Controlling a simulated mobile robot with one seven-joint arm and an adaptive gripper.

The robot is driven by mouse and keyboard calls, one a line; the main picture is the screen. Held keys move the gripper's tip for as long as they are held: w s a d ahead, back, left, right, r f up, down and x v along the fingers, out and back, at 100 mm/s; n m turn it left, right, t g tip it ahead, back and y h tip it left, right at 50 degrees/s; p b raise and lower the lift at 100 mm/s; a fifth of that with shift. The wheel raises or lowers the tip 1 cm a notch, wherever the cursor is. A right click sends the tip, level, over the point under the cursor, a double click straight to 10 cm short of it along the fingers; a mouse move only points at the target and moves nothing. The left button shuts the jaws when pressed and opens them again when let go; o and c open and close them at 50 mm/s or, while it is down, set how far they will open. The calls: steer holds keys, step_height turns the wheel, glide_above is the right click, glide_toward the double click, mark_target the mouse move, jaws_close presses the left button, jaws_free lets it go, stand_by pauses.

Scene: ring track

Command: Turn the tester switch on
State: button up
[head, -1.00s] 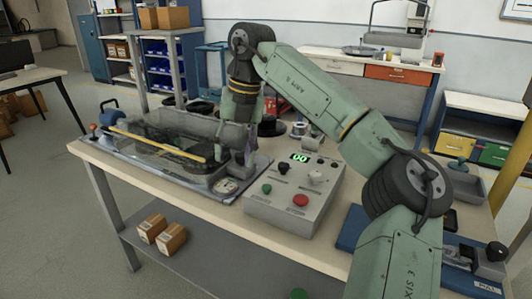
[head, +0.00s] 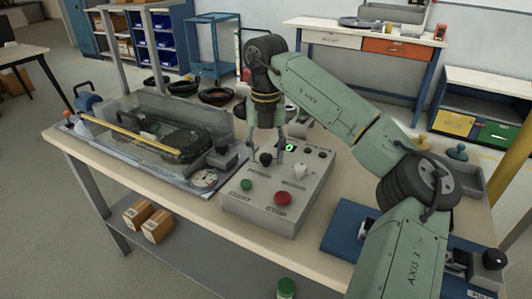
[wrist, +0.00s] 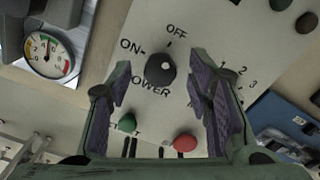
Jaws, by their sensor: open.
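The tester (head: 312,186) is a grey sloped box on the bench with a green button, a red button, a pale knob and a lit green display partly hidden by my gripper. Its black power switch (head: 266,159) is a round knob; in the wrist view the knob (wrist: 160,70) has ON printed at its left, OFF above and POWER below. A pale dot shows on the knob; which label it points to is unclear. My gripper (head: 266,150) is open and points down over the knob. In the wrist view my gripper (wrist: 160,80) has one finger on each side of the knob, apart from it.
A clear-covered track tray (head: 150,125) with a yellow rod stands left of the tester. A round gauge (head: 205,179) sits at its near right corner. A pale knob (head: 300,171) stands close right of my gripper. A blue mat (head: 345,225) lies at right.

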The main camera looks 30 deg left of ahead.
steer(key=shift+f, duration=0.75)
steer(key=shift+c, duration=0.3)
jaws_close()
